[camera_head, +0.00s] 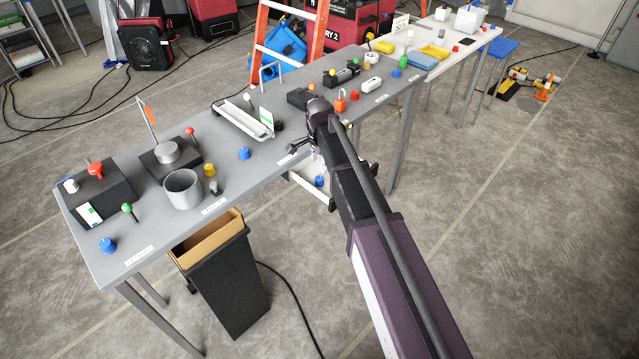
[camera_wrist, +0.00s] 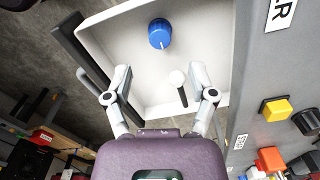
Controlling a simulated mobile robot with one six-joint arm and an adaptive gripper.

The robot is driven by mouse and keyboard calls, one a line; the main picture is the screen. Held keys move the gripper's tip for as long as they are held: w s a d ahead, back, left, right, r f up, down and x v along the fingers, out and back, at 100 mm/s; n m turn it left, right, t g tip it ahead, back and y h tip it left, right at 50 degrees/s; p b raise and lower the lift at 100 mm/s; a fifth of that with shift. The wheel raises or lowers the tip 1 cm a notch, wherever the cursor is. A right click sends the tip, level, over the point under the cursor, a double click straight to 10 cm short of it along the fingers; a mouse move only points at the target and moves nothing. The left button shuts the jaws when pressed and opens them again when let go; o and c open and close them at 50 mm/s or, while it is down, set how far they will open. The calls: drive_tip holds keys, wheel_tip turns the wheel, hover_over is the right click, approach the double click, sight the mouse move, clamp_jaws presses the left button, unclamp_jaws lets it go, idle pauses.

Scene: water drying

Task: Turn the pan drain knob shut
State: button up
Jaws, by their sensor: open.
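A blue round knob with a white mark (camera_wrist: 160,33) sits in a white open pan (camera_wrist: 120,30), at the top middle of the wrist view. In the head view the blue knob (camera_head: 320,181) shows low in the white pan (camera_head: 312,192), at the grey table's front edge. My gripper (camera_wrist: 160,76) is open and empty, its two fingers spread on either side below the knob in the wrist picture, apart from it. In the head view my gripper (camera_head: 304,150) is over the pan area, partly hidden by my arm. Whether the knob is open or shut I cannot tell.
A white-topped peg with a dark stem (camera_wrist: 178,79) stands in the pan between the fingers in the wrist picture. The grey table (camera_head: 225,180) carries several knobs, a grey cup (camera_head: 183,190) and a white tray (camera_head: 240,122). A black bin (camera_head: 228,285) stands below.

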sight(319, 178)
drive_tip(key=shift+f+b, duration=3.25)
drive_tip(key=shift+f, duration=0.3)
clamp_jaws()
